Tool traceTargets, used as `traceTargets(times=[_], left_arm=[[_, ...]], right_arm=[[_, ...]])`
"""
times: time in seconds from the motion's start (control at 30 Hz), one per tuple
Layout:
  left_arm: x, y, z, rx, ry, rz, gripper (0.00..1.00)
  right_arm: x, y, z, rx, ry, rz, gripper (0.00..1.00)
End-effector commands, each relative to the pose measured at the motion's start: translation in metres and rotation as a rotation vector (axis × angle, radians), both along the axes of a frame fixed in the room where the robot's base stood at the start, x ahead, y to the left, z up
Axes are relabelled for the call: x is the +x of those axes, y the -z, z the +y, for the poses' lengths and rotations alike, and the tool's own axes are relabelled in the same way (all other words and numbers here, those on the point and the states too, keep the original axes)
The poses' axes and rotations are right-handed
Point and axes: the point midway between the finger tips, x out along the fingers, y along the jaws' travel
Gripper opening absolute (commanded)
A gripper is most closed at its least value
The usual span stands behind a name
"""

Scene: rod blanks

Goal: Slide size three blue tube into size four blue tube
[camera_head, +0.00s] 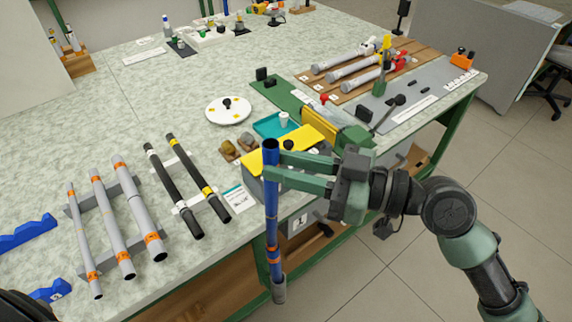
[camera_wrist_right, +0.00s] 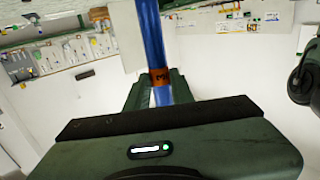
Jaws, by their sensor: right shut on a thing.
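My right gripper (camera_head: 272,172) is shut on a long blue tube (camera_head: 271,205) and holds it nearly upright in front of the table's edge. The tube's open top end is just above the fingers. Lower down it has orange bands and a grey bottom end (camera_head: 279,290). In the right wrist view the blue tube (camera_wrist_right: 152,35) stands between the fingers, with an orange marked band close to them; the mark is hard to read. No second, separate blue tube shows; I cannot tell whether this length is one tube or two joined. My left gripper is not in view.
Grey tubes (camera_head: 110,225) with orange bands and black tubes (camera_head: 190,183) lie on racks on the table (camera_head: 110,110). Blue cradles (camera_head: 27,233) at the left are empty. A yellow-topped box (camera_head: 258,160) and a teal tray (camera_head: 270,125) stand behind the right gripper.

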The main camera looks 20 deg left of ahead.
Motion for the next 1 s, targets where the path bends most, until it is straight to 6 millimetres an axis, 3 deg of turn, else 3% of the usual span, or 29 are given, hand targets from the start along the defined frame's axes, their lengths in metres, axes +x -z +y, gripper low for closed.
traceTargets(times=[1.0], left_arm=[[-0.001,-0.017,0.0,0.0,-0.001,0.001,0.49]], right_arm=[[0.0,0.0,0.004,-0.07,-0.012,0.001,0.0]])
